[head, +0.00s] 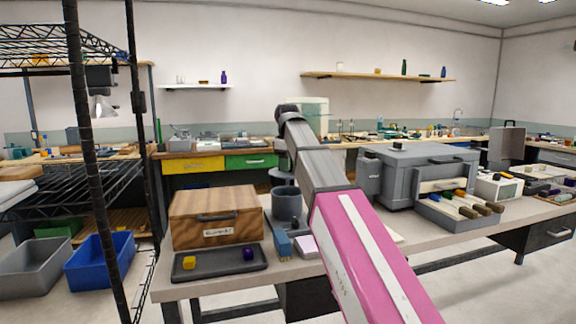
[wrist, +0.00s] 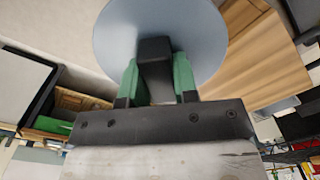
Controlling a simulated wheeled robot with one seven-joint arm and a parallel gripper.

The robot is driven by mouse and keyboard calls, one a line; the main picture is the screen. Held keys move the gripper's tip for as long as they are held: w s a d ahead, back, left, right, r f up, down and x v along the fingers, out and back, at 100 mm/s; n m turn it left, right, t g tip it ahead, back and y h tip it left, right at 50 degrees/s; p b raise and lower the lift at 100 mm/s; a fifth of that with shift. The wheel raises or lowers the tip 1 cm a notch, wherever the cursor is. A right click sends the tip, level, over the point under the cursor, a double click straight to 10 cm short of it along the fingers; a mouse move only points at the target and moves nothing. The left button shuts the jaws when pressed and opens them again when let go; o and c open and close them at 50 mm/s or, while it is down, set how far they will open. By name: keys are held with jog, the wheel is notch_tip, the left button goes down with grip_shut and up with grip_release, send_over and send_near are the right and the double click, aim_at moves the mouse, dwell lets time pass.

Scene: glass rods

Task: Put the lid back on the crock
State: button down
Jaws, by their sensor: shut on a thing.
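The lid is a round blue-grey disc (wrist: 112,35) with a dark block-shaped knob, close up in the wrist view. My gripper (wrist: 157,82) is shut on that knob, one green finger on each side. In the head view the lid (head: 282,175) shows as a thin dark disc under the end of my arm. The crock (head: 287,204) is a dark grey pot standing on the bench, beside the wooden box. The lid appears above the crock's mouth, apart from it and slightly left in the picture. My arm partly covers the area, and the crock is not clear in the wrist view.
A wooden box (head: 216,215) stands left of the crock, with a dark tray (head: 219,272) before it holding a yellow and a purple piece. A blue item (head: 283,245) lies in front of the crock. A large grey oven-like box (head: 420,170) stands to the right.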

jog(key=shift+f, duration=2.8)
jog(key=shift+f, duration=0.6)
jog(key=c, duration=1.2)
grip_release()
jog(key=shift+o, duration=0.2)
